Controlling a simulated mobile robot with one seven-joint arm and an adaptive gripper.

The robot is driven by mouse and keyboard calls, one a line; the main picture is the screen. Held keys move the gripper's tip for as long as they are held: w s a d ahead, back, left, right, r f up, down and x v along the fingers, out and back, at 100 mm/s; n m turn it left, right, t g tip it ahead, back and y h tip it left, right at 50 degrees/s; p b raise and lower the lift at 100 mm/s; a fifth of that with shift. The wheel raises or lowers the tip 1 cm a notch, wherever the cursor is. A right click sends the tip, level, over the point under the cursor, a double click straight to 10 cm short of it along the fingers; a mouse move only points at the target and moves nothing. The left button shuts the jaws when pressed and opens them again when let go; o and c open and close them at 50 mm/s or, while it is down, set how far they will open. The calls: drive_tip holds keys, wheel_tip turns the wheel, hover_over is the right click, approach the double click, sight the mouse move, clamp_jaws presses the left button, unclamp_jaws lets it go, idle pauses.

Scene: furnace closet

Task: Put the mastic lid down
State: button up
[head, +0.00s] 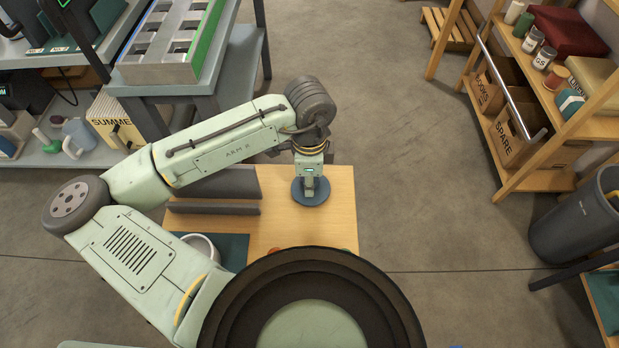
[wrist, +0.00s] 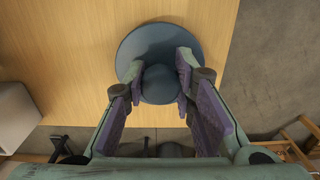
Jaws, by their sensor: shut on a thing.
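The mastic lid (head: 311,191) is a round blue-grey disc with a knob on top. It shows large in the wrist view (wrist: 150,49), over the wooden tabletop (head: 338,225). My gripper (head: 310,180) points down over the lid. In the wrist view its two fingers (wrist: 162,84) are closed on either side of the knob. Whether the lid touches the wood or hangs just above it I cannot tell. A white round pot (head: 203,246) stands on a dark green mat (head: 234,248) left of the lid, partly hidden by my arm.
Dark grey blocks or rails (head: 215,208) lie on the tabletop left of the lid. The tabletop's right edge is close to the lid. Small reddish items at the front edge are mostly hidden by my body. A wooden shelf (head: 522,178) and a dark bin (head: 570,228) stand right, across open floor.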

drive_tip(key=shift+f+b, duration=0.35)
drive_tip(key=shift+f, duration=0.1)
drive_tip(key=o, duration=1)
drive_tip(key=shift+o, duration=0.2)
wheel_tip(320, 180, up, 13)
